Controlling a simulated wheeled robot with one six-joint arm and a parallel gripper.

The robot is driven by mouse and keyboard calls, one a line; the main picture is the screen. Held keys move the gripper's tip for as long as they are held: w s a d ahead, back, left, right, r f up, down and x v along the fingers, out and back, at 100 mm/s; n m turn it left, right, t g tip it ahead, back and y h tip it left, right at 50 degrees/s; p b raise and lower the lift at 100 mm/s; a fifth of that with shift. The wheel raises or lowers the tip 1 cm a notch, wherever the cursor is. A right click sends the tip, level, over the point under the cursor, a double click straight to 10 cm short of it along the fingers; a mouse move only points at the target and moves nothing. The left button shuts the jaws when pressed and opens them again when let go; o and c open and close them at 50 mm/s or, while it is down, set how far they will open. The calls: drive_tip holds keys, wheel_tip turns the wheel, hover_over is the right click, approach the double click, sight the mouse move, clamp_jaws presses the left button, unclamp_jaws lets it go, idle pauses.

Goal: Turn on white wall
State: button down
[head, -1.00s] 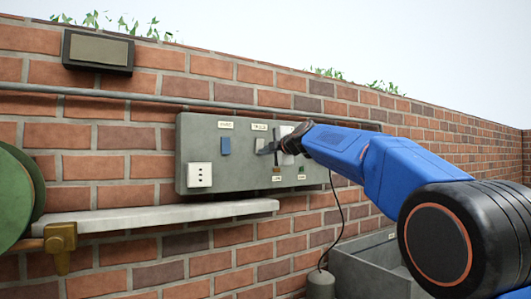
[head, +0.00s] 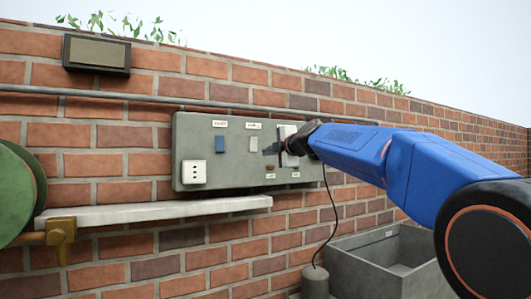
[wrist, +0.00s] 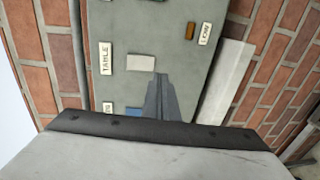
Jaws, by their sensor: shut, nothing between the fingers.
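A grey switch panel (head: 230,182) is fixed to the brick wall in the head view. A blue switch (head: 220,144) and a pale grey-white switch (head: 253,144) sit in its upper row under small labels. A larger white plate (head: 287,132) is partly hidden behind my wrist. A small brown switch (head: 270,168) is lower down. In the wrist view the pale switch (wrist: 141,62) lies beside a label reading "TABLE". No label reading "wall" is legible. My gripper (head: 266,150) is shut and empty, its tip just right of the pale switch; the wrist view shows its fingers (wrist: 160,78) over the panel.
A white socket (head: 194,173) is on the panel's left. A pale ledge (head: 150,213) runs below it, and a pipe (head: 180,102) above. A green reel (head: 15,195) and brass tap (head: 60,236) are at left. A grey trough (head: 350,265) stands lower right.

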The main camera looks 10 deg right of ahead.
drive_tip(key=v, duration=0.6)
drive_tip(key=shift+f, duration=0.8)
drive_tip(key=s+d+f+m+g+h, duration=0.1)
drive_tip(key=s+f+m, duration=0.6)
drive_tip(key=s+f, duration=0.8)
drive_tip(key=s+d+f+m+g+h, duration=0.2)
drive_tip(key=s+f+m+g, duration=0.4)
drive_tip(key=s+f, duration=1)
drive_tip(key=s+d+f+m+g+h, duration=0.2)
drive_tip(key=s+f+m, duration=0.6)
drive_tip(key=s+f, duration=0.8)
wheel_tip(320, 180, down, 2)
drive_tip(key=shift+s+d+f+m+g, duration=0.1)
drive_tip(key=shift+s+d+m+g, duration=0.15)
drive_tip(key=shift+d+g, duration=0.7)
drive_tip(key=shift+a, duration=0.2)
